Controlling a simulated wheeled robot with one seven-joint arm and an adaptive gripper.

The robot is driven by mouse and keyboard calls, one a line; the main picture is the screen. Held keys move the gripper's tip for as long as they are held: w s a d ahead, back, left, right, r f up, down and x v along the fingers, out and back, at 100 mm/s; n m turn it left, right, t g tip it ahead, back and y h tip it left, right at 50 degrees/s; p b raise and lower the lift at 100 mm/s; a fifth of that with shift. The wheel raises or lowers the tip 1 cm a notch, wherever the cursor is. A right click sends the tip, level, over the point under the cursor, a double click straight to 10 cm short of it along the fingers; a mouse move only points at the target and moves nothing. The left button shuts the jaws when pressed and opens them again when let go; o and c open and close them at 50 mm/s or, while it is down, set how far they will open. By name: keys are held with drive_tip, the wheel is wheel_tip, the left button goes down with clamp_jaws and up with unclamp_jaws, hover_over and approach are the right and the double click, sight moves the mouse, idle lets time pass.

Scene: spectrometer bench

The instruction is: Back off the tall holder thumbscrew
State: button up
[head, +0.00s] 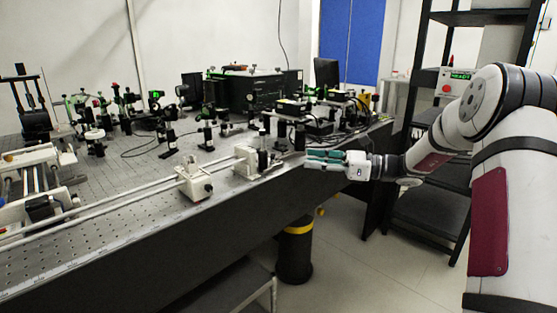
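Two white holders sit on the twin rails along the bench's front edge. The nearer holder (193,183) has a dark knob (208,187) low on its right side. The farther holder (246,158) stands beside dark upright posts (262,152). I cannot tell for certain which is the tall holder, and no thumbscrew shows clearly on the farther one. My gripper (308,159) is right of the farther holder, near the bench's front edge, with its teal fingers pointing left. The fingers look parted with nothing between them. It touches neither holder.
The optical bench (110,250) carries many small mounts behind the rails. A black box (248,91) stands at the back. Cabled devices (318,115) crowd the right end near my gripper. A black shelf rack (430,212) stands right. A dark bin (295,250) is below.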

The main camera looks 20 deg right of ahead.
sight(272, 157)
drive_tip(key=b+x, duration=0.1)
drive_tip(key=x, duration=0.9)
drive_tip(key=shift+w+a+b, duration=0.1)
drive_tip(key=shift+b, duration=0.25)
clamp_jaws()
